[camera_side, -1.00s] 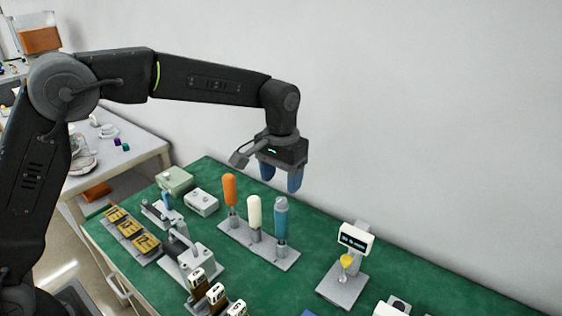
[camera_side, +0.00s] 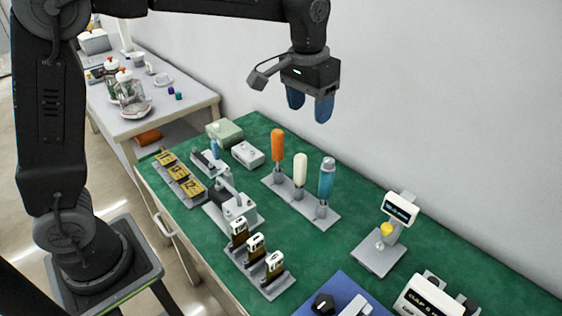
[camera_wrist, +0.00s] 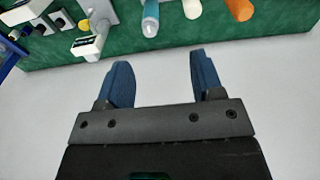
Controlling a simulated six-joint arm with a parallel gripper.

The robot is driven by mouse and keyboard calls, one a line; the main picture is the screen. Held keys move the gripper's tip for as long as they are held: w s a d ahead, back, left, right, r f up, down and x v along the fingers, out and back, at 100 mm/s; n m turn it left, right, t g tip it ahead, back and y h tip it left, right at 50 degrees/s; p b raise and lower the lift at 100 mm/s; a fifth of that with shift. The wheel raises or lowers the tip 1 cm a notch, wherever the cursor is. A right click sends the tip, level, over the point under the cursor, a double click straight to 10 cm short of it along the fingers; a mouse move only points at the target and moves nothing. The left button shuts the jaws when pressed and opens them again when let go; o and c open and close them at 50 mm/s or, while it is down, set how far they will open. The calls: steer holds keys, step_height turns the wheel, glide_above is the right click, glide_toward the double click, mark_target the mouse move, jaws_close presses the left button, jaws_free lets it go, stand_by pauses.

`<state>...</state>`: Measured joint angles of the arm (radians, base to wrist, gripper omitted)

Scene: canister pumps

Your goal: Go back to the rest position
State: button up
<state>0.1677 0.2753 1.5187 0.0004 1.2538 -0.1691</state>
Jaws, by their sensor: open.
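My gripper (camera_side: 309,108) hangs above the back edge of the green bench, near the wall, with its blue fingers pointing down. It is open and empty. In the wrist view its two blue fingers (camera_wrist: 160,80) stand apart with nothing between them. Below it in the side view, a grey rack (camera_side: 270,182) holds an orange-handled tool (camera_side: 277,145), a white-handled tool (camera_side: 300,168) and a blue tool (camera_side: 326,178), all upright and apart from the gripper.
A scale-like device (camera_side: 402,208) with a display and yellow knob stands right of the rack. The white wall (camera_side: 450,90) is close behind.

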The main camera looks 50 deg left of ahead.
steer(key=s+a+r+t, duration=0.25)
steer(key=s+a, duration=0.25)
steer(key=s, duration=0.7)
steer(key=s+a+f+t, duration=0.2)
steer(key=s+f, duration=0.1)
steer(key=s, duration=0.8)
steer(key=shift+a+f, duration=0.2)
steer(key=shift+f, duration=0.2)
